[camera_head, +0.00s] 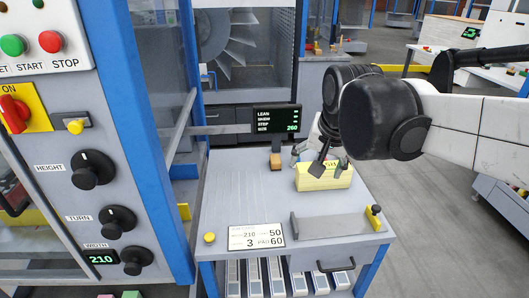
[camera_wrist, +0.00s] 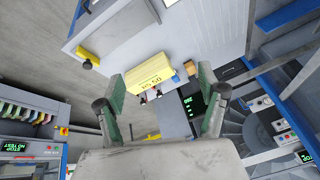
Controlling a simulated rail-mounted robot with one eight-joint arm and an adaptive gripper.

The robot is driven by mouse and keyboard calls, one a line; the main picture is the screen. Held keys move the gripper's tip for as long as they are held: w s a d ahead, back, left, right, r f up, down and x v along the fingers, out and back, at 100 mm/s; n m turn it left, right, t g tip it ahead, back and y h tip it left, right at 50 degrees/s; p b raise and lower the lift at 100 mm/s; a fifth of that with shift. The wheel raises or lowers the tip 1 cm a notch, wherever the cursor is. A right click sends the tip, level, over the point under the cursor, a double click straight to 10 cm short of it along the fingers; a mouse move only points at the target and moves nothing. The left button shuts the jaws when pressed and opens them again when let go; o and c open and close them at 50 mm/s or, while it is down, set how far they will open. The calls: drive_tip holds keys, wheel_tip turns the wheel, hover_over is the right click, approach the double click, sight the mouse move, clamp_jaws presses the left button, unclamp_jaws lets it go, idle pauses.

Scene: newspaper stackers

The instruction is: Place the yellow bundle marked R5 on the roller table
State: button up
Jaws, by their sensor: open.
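The yellow bundle (camera_head: 325,180) sits on the grey-white table (camera_head: 238,190) in the head view, towards the back right. It also shows in the wrist view (camera_wrist: 150,73), with dark print on it that seems to include a 50; the full mark is hard to read. My gripper (camera_head: 320,165) hangs over the bundle in the head view, partly hiding its upper edge. In the wrist view my gripper (camera_wrist: 160,80) is open and empty, one finger on each side of the bundle. I cannot tell how far the fingertips are above it. No rollers are clear on the table top.
A printed card (camera_head: 256,237) lies front left. The table's left part is clear.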

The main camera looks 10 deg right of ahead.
drive_tip(key=s+a+f+n+t, duration=0.1)
drive_tip(key=s+a+f+n, duration=0.1)
drive_tip(key=s, duration=0.4)
drive_tip(key=s+a+f+n+t, duration=0.1)
drive_tip(key=s+a+f+n, duration=0.1)
drive_tip(key=s, duration=0.3)
drive_tip(key=shift+s+f+n, duration=0.35)
drive_tip(key=shift+f+n, duration=0.1)
drive_tip(key=shift+n, duration=0.45)
